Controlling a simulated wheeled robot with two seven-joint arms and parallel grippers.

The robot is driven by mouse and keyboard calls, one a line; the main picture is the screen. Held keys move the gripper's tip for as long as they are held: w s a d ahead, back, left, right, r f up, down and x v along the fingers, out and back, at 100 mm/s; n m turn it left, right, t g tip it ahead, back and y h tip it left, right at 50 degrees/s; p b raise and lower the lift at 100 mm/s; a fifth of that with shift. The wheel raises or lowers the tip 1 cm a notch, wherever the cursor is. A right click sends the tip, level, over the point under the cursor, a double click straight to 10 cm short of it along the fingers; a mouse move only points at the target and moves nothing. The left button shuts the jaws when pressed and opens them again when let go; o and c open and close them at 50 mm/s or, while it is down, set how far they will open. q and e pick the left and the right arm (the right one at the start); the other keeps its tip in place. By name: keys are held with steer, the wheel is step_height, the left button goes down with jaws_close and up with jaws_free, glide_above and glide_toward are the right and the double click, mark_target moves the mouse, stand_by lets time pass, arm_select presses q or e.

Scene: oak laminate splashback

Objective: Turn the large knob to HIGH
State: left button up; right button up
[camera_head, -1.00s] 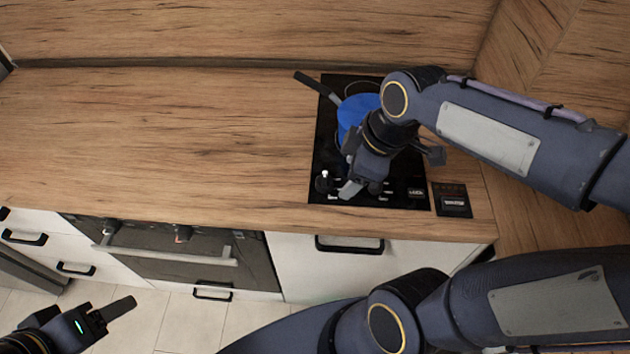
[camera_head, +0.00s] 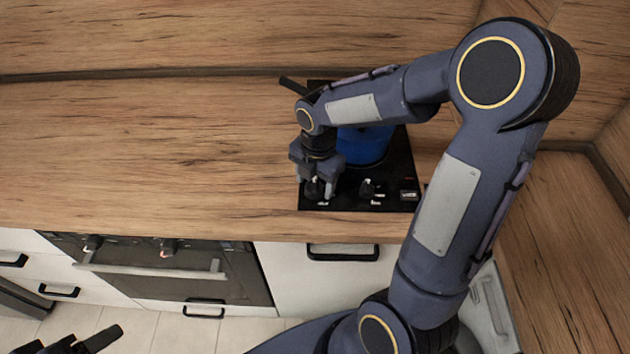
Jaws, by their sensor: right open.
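The black cooktop (camera_head: 400,165) is set in the wooden counter, with black knobs along its front edge. My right gripper (camera_head: 320,190) points down over the front left corner of the cooktop. It is open, with its fingers around or right beside the left knob (camera_head: 316,189); I cannot tell whether they touch it. Another dark knob (camera_head: 368,189) stands to the right, clear of the fingers. The markings and the HIGH position are too small to read. My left gripper (camera_head: 90,343) is partly in view at the bottom left, well away from the counter; its jaw opening is unclear.
A blue pot (camera_head: 365,146) stands on the cooktop right behind my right gripper, partly hidden by my arm. Its dark handle (camera_head: 293,86) sticks out to the left. The counter left of the cooktop is clear. An oven (camera_head: 165,262) and drawers are below.

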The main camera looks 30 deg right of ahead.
steer(key=shift+f, duration=0.3)
steer(key=c, duration=1)
steer(key=shift+o, duration=0.2)
